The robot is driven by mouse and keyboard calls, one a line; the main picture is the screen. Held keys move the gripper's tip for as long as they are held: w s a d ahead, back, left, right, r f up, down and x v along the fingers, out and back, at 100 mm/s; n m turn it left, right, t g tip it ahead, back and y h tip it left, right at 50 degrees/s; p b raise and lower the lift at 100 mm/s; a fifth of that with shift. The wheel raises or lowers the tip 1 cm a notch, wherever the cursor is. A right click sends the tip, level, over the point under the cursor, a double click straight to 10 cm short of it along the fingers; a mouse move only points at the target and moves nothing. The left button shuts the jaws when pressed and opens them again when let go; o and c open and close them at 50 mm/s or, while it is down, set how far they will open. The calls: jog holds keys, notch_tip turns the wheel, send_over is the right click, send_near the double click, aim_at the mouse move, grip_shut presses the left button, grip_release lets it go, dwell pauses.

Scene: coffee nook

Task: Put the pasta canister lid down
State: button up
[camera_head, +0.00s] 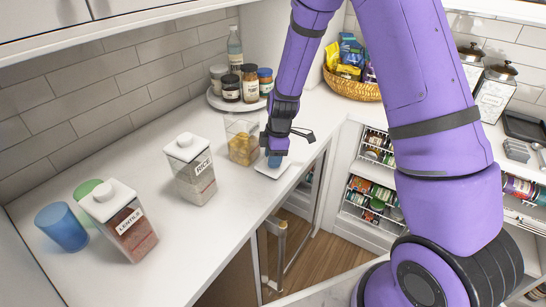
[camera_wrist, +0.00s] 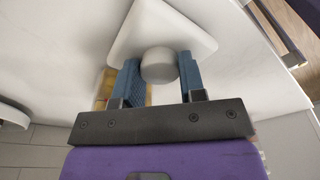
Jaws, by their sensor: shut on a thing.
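The pasta canister lid (camera_head: 271,171) is a white square plate with a round knob. In the head view it is at or just above the counter, near the front edge and right of the open pasta canister (camera_head: 243,146); whether it touches the counter is hard to tell. My gripper (camera_head: 275,159) points down over the lid. In the wrist view, the blue fingers of my gripper (camera_wrist: 160,75) are on both sides of the grey-looking knob, and the lid plate (camera_wrist: 160,30) spreads beyond it. The pasta canister is clear, lidless and holds yellow pasta.
A rice canister (camera_head: 190,168) and a lentils canister (camera_head: 120,222) with lids stand to the left, by a blue cup (camera_head: 62,228) and green cup (camera_head: 88,188). A tray of jars (camera_head: 240,101) and a basket (camera_head: 352,88) stand behind.

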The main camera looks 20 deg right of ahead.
jog(key=shift+f, duration=0.1)
jog(key=o, duration=0.9)
notch_tip(320, 180, up, 12)
jog(key=d, duration=0.1)
jog(key=shift+s+d, duration=0.2)
jog(key=shift+d, duration=0.2)
jog(key=s+d+r+m+t, duration=0.1)
jog(key=s+r+m, duration=0.3)
jog(key=s+r, duration=0.3)
jog(key=s+d+r+m+t, duration=0.1)
jog(key=s+r+m+t, duration=0.3)
jog(key=r, duration=0.6)
jog(key=s+d+r+m+h, duration=0.1)
jog(key=s+m, duration=0.3)
jog(key=s, duration=0.5)
jog(key=s+d+r+m, duration=0.2)
jog(key=s+r+m, duration=0.2)
jog(key=s, duration=0.5)
jog(key=shift+r+h, duration=0.25)
jog(key=shift+h, duration=0.15)
